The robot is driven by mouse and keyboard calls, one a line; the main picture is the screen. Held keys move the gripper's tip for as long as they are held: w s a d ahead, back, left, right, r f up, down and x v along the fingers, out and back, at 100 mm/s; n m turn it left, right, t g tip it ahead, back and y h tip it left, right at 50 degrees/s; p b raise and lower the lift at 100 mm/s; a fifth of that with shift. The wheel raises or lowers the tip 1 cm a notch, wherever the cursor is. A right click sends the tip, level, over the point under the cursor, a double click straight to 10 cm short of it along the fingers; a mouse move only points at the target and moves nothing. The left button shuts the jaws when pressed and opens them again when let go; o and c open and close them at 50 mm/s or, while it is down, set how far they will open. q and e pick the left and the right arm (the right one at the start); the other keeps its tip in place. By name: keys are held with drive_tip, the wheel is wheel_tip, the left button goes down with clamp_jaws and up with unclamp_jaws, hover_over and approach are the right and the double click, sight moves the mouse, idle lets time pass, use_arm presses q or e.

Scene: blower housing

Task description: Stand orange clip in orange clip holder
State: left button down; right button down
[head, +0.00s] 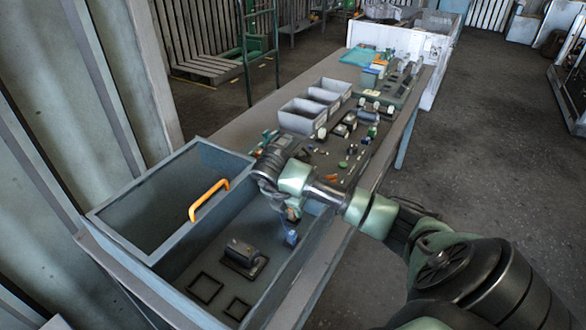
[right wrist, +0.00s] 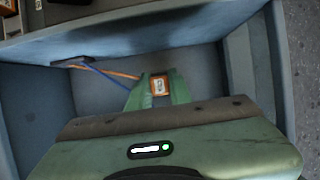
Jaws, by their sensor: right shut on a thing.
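My right gripper (head: 292,213) reaches down into the open grey-blue housing (head: 175,262). In the right wrist view its green fingers (right wrist: 159,88) are shut on the orange clip (right wrist: 160,84), a small orange block with a pale face. An orange wire (right wrist: 115,73) runs from the housing wall towards the clip. In the head view the arm hides most of the clip. I cannot make out the orange clip holder for certain. My left gripper is not in view.
A blue clip (head: 292,238) is by the housing's right wall, below my right gripper. A dark motor-like block (head: 240,254) and square frames (head: 205,288) are on the floor. Grey bins (head: 302,115) and small parts crowd the bench behind.

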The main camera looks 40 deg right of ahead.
drive_tip(key=shift+f+b, duration=0.55)
drive_tip(key=shift+f, duration=0.1)
drive_tip(key=c, duration=1.2)
unclamp_jaws()
drive_tip(key=v, duration=0.7)
drive_tip(key=shift+r+b, duration=0.35)
drive_tip(key=shift+r, duration=0.05)
drive_tip(key=shift+a, duration=0.15)
